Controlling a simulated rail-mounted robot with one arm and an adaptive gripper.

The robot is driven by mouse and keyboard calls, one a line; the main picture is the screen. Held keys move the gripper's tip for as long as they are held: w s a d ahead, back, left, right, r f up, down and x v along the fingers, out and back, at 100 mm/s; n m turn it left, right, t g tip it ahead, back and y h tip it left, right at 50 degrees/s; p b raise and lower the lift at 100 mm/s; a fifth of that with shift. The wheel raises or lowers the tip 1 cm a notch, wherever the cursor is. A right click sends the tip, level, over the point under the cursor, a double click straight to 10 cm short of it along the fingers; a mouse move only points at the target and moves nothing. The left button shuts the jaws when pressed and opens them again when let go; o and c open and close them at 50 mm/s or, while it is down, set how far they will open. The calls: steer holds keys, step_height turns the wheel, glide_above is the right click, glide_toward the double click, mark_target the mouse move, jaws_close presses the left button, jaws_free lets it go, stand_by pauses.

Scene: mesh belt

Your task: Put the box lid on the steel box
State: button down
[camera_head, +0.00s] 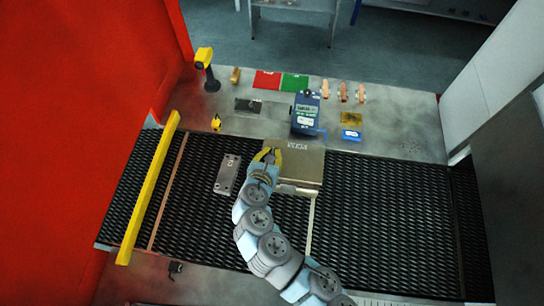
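A steel box (304,164) with a brownish-grey top and a label along its far edge sits on the black mesh belt, near its far side. A flat grey plate with small marks at its ends, which looks like the box lid (228,174), lies on the belt left of the box, apart from it. My gripper (266,154), with yellow on its fingers, is at the box's left edge and hides part of it. I cannot tell whether it touches the box or is above it. Its finger gap is too small to read, and no held object shows.
A blue device (305,113) stands on the far ledge behind the box. A blue small box (351,135), red mat (267,80), green mat (295,82) and yellow-black scanner (207,69) are also there. A yellow bar (149,188) crosses the belt at left. The belt's right part is clear.

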steer(key=shift+f, duration=1.5)
steer(key=shift+f+b, duration=0.45)
steer(key=shift+f, duration=0.15)
steer(key=c, duration=1.2)
jaws_free()
steer(key=shift+c, duration=0.2)
steer(key=shift+w+r, duration=0.1)
